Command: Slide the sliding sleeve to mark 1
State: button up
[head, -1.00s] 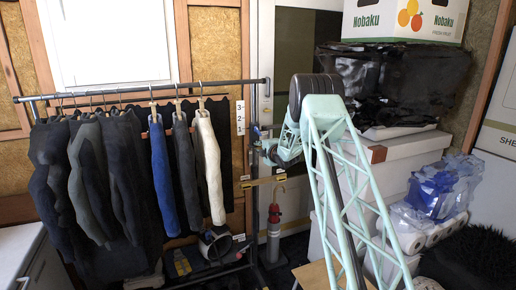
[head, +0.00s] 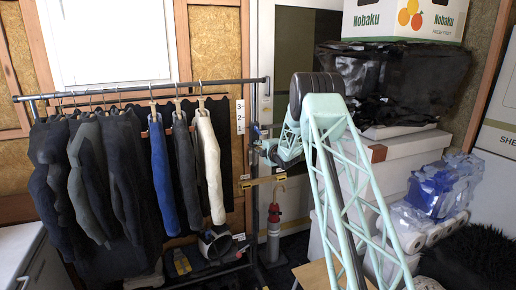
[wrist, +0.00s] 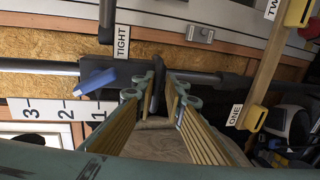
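The sliding sleeve (wrist: 145,50) appears as a dark fitting on the grey rail, partly hidden behind my fingers. A blue lever (wrist: 97,78) sits by it, beside the TIGHT label (wrist: 121,42) and close to the number 1. The white scale card (wrist: 45,109) reads 3, 2, 1 from left to right; in the head view the card (head: 240,117) stands upright with 3 on top. My gripper (wrist: 164,78) has its fingers apart at the rail, with dark material behind and between the tips. Contact is unclear. In the head view my gripper (head: 265,150) is small beside the rack's right post.
A wooden bar (wrist: 262,70) with yellow clamps and labels ONE (wrist: 235,113) and TWO runs right of my fingers. Hanging clothes (head: 130,170) fill the rack at left. White boxes (head: 400,155) are stacked at right.

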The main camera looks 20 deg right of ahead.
jog(key=v, duration=1.1)
jog(key=shift+s, duration=0.35)
jog(key=shift+r, duration=0.1)
jog(key=shift+r, duration=0.1)
jog(key=s+a+r+m+g+h, duration=0.1)
jog(key=s+a+r+m, duration=0.1)
jog(key=s+a+r, duration=0.3)
jog(key=s+a+r+m+g, duration=0.25)
jog(key=s+r, duration=0.25)
jog(key=r, duration=0.3)
jog(key=s+a+r+m+g, duration=0.15)
jog(key=s+a+r, duration=0.3)
jog(key=s, duration=0.45)
jog(key=s+a+r+m+g, duration=0.1)
jog(key=s+a+r+m, duration=0.3)
jog(key=s, duration=0.6)
jog(key=s+a+f+m+g, duration=0.1)
jog(key=s+a, duration=0.5)
jog(key=s, duration=1.1)
jog(key=s+a+f+m+g+y, duration=0.1)
jog(key=s+a+m, duration=0.3)
jog(key=s, duration=1.4)
jog(key=s+a+f+m+g, duration=0.2)
jog(key=s+a, duration=0.6)
jog(key=s, duration=0.9)
jog(key=shift+s+f+m+g+y+b, duration=0.3)
jog(key=shift+f+g, duration=0.05)
jog(key=shift+g, duration=0.45)
